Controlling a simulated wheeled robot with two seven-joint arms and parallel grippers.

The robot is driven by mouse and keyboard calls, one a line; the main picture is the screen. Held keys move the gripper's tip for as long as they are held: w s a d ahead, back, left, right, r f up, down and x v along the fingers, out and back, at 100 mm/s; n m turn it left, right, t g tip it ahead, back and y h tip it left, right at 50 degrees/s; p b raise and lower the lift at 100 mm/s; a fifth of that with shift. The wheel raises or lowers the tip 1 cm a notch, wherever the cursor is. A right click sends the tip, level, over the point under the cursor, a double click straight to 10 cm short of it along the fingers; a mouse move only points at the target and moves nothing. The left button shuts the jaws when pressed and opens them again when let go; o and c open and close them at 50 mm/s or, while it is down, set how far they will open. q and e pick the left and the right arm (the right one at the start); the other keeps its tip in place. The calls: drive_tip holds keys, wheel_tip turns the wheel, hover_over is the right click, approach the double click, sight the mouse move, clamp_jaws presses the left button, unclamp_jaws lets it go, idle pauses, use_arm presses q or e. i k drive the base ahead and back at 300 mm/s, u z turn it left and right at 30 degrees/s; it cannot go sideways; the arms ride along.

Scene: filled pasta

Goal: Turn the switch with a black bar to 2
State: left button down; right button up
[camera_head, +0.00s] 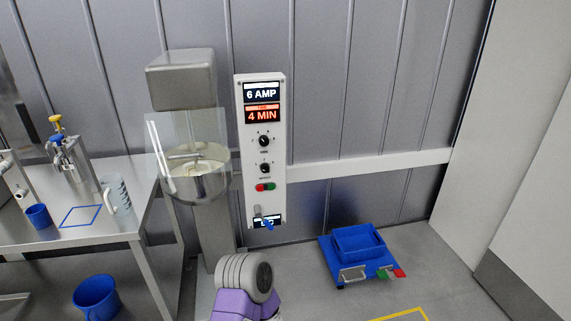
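A narrow white control panel (279,192) stands upright beside the mixing machine. Its upper display (262,92) reads "6 AMP" and its orange display (263,114) reads "4 MIN". Below are two round black knobs, an upper knob (264,141) and a lower knob (265,168); their bars and small markings are too small to read. A red button and a green button (270,187) sit under them. At the bottom is a lever with a blue end (268,224) in front of a dark label. Neither gripper's fingers show; only a purple and grey part of my arm is visible, below the panel.
The mixing machine (180,80) with a clear guard stands left of the panel. A steel table (110,228) at left holds a jug (118,195) and a blue cup (39,217). A blue bucket (96,296) is below.

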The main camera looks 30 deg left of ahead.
sight(265, 168)
drive_tip(key=u, duration=0.6)
drive_tip(key=i, duration=0.9)
drive_tip(key=u, duration=0.8)
